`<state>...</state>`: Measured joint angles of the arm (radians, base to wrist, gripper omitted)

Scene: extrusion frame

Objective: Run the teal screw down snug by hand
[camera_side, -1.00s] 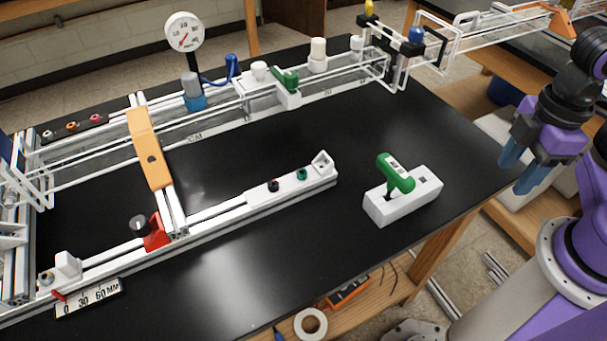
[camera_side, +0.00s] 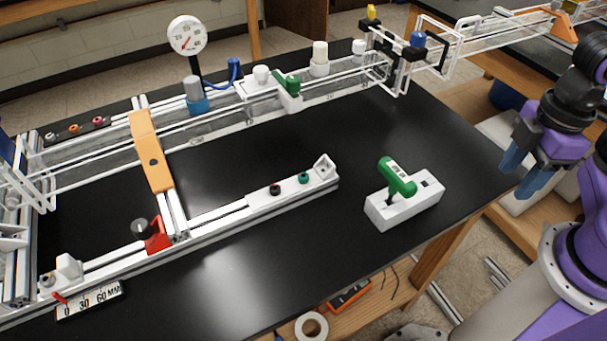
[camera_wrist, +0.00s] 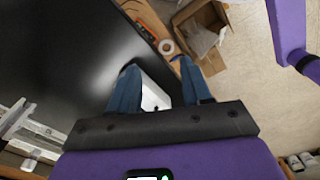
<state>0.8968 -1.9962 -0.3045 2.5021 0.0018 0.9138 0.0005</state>
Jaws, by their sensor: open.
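The teal screw (camera_side: 304,177) stands upright in the white end piece (camera_side: 265,197) of the front rail, its head showing above the surface. A black screw (camera_side: 275,189) sits just left of it. How deep the teal screw sits cannot be told. My gripper (camera_side: 516,182) is open and empty, well to the right of the screw, beyond the table's right edge. Its blue fingers also show apart in the wrist view (camera_wrist: 158,66). The teal screw is not seen in the wrist view.
A green-handled tool (camera_side: 398,175) stands in a white block (camera_side: 405,208) between my gripper and the screw. An orange bracket (camera_side: 151,152) and a red clamp (camera_side: 157,237) are on the frame at left. The black tabletop (camera_side: 290,260) in front of the rail is clear.

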